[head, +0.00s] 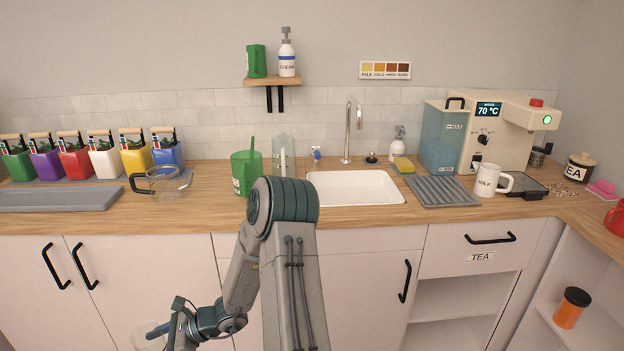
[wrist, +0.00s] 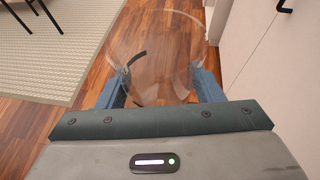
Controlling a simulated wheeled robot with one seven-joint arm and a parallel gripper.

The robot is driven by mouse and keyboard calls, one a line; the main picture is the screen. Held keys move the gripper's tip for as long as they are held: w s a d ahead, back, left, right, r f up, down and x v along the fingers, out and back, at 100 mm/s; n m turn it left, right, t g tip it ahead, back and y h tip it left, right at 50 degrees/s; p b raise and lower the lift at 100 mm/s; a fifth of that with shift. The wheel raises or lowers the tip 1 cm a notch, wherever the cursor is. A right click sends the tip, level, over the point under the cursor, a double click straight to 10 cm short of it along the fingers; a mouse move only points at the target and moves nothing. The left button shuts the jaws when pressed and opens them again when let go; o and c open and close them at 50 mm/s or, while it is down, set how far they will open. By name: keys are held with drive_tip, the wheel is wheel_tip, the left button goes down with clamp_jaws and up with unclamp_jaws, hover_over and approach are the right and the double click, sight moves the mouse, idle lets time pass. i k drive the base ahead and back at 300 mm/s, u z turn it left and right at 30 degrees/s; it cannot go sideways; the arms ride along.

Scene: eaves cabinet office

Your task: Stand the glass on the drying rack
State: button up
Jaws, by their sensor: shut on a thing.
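My gripper (wrist: 160,88) is shut on a clear glass (wrist: 155,42), with a blue finger on either side of it in the wrist view. In the head view my gripper (head: 160,332) is low at the lower left, below counter height, in front of the white cabinets. The glass (head: 146,337) shows there only faintly and is partly cut off by the picture's edge. The grey ribbed drying rack (head: 443,191) lies on the counter right of the sink, far to the right of my gripper. Its top looks empty.
The wooden counter (head: 95,222) holds a glass jug (head: 166,183), a green container (head: 240,172) and the white sink (head: 353,188). Below my gripper is wooden floor.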

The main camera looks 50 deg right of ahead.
sight(451, 188)
drive_tip(key=z, duration=1.45)
